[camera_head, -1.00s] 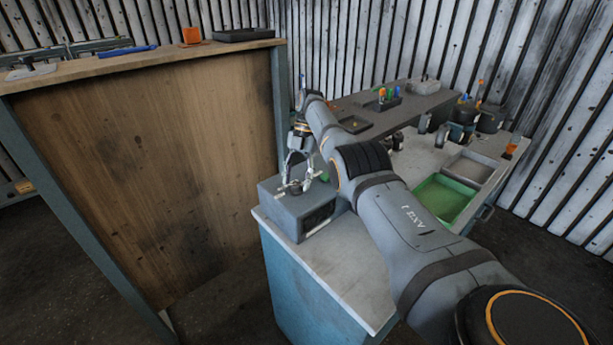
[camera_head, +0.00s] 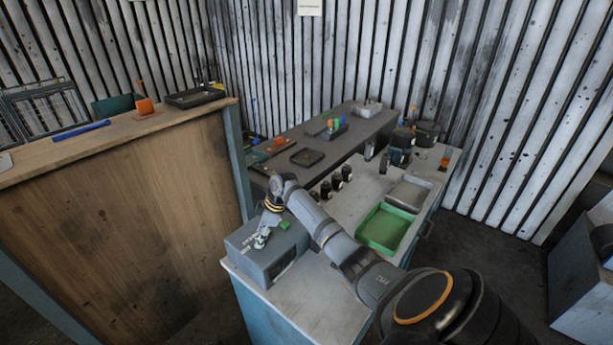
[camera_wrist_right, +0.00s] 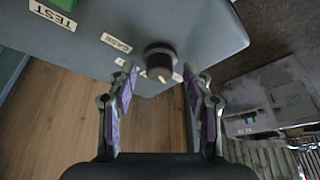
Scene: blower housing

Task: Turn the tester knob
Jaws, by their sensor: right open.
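The tester is a grey box (camera_head: 262,268) on the near end of the white-topped bench in the head view. In the right wrist view its grey face (camera_wrist_right: 205,28) fills the top. The dark round tester knob (camera_wrist_right: 159,58) stands on that face, with a pale mark on its end. My right gripper (camera_wrist_right: 160,70) is open, its two fingertips on either side of the knob's near end, with gaps visible. In the head view my right gripper (camera_head: 262,240) is at the box's top and hides the knob. My left gripper is not in view.
A green tray (camera_head: 360,232) and a grey tray (camera_head: 428,190) sit right of my right arm. Several dark cylinders (camera_head: 336,182) stand behind the arm. A tall wooden-sided bench (camera_head: 130,215) stands close on the left. A TEST label (camera_wrist_right: 55,17) is on the tester.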

